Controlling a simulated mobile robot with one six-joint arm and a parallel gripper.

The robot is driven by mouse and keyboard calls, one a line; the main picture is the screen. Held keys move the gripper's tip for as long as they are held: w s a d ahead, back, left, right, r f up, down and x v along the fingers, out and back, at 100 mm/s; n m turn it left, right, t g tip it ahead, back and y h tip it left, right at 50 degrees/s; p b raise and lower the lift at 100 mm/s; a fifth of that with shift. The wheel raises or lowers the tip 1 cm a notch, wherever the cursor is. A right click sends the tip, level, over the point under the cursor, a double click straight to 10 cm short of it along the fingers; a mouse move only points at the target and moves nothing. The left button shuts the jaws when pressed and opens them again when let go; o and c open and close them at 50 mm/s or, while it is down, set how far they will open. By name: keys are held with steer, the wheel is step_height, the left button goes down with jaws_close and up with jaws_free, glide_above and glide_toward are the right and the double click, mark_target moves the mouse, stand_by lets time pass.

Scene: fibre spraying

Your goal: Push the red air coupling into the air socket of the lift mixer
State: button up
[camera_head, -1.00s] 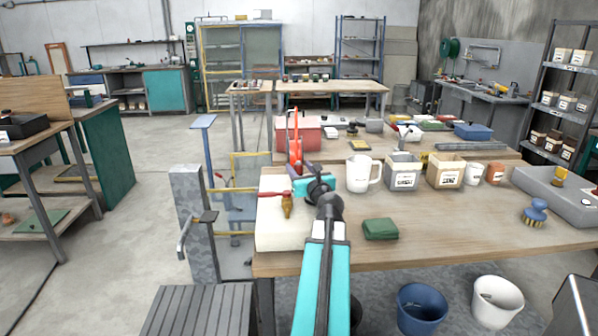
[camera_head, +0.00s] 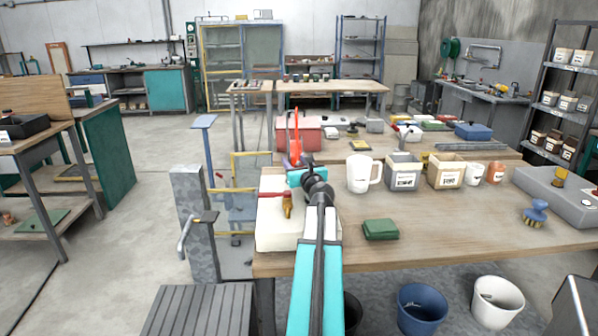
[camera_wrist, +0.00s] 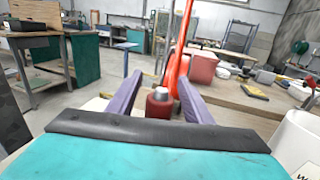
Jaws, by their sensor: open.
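My gripper (camera_wrist: 158,80) is open, with its two purple fingers apart in the wrist view. A red cylindrical part with a metal tip, apparently the red air coupling (camera_wrist: 158,104), shows between the fingers; I cannot tell whether either finger touches it. In the head view my gripper (camera_head: 308,160) is above the right side of a white block (camera_head: 270,239), its fingers largely hidden. A brass fitting (camera_head: 287,207) with a red part above it is at the block. A tall orange-red piece (camera_head: 296,137) rises behind my gripper. I cannot make out the air socket.
A grey post (camera_head: 187,210) stands left of the table. Buckets are below.

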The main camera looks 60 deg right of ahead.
steer(key=shift+c, duration=0.4)
steer(key=c, duration=1.1)
steer(key=shift+r, duration=0.1)
steer(key=shift+r+p, duration=0.35)
steer(key=shift+r, duration=1.5)
steer(key=s+d+b+v, duration=0.1)
steer(key=b+v, duration=0.2)
steer(key=v, duration=1)
steer(key=shift+s+r, duration=0.2)
steer(key=shift+r, duration=0.1)
steer(key=shift+s+a+b, duration=0.15)
steer(key=shift+b, duration=0.75)
